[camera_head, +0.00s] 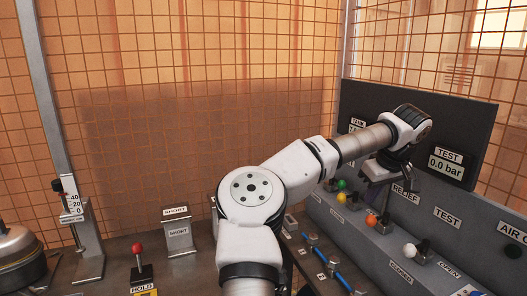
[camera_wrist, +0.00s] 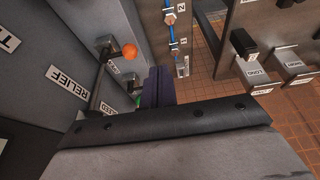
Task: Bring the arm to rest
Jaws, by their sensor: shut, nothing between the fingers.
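My arm stretches from the lower middle of the head view to the right, over the valve panel. My gripper (camera_head: 372,200) points down at its end, close to the panel's knobs. In the wrist view its dark fingers (camera_wrist: 157,88) are together, with nothing seen between them. The orange knob (camera_head: 371,220) is just below the gripper in the head view. It also shows in the wrist view (camera_wrist: 130,51), left of the fingers and apart from them. The RELIEF label (camera_wrist: 68,89) is left of the fingers.
A dark display board (camera_head: 447,130) stands behind the panel (camera_head: 350,222). A white knob (camera_head: 409,250) is at the right. A red-knobbed HOLD lever (camera_head: 137,250), a SHORT block (camera_head: 178,236) and a gauge post (camera_head: 75,207) are at the left. Wire mesh closes the back.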

